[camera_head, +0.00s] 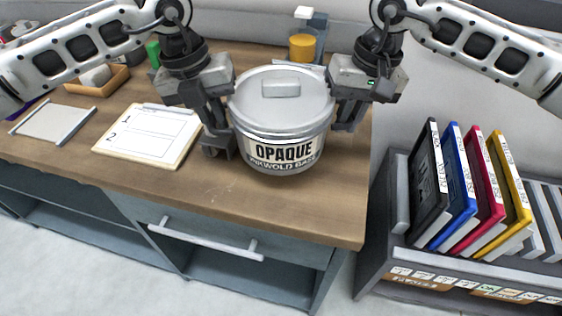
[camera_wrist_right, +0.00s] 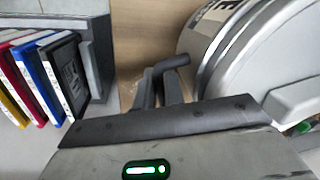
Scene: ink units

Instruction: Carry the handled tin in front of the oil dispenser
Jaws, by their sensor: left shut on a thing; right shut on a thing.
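The handled tin (camera_head: 283,112) is a round grey tub with a lid and a label reading "OPAQUE". It is upright over the right part of the wooden counter; I cannot tell if it touches the top. My left gripper (camera_head: 217,140) is shut on its left side and my right gripper (camera_head: 346,118) on its right side. The fingers mostly hide the handles. In the right wrist view the tin (camera_wrist_right: 262,52) is beside my right gripper's fingers (camera_wrist_right: 165,85). An amber container with a pale top (camera_head: 303,46), apparently the oil dispenser, stands behind the tin.
A rack of colored upright cases (camera_head: 470,190) stands right of the counter. Bare counter (camera_head: 290,205) lies in front of the tin.

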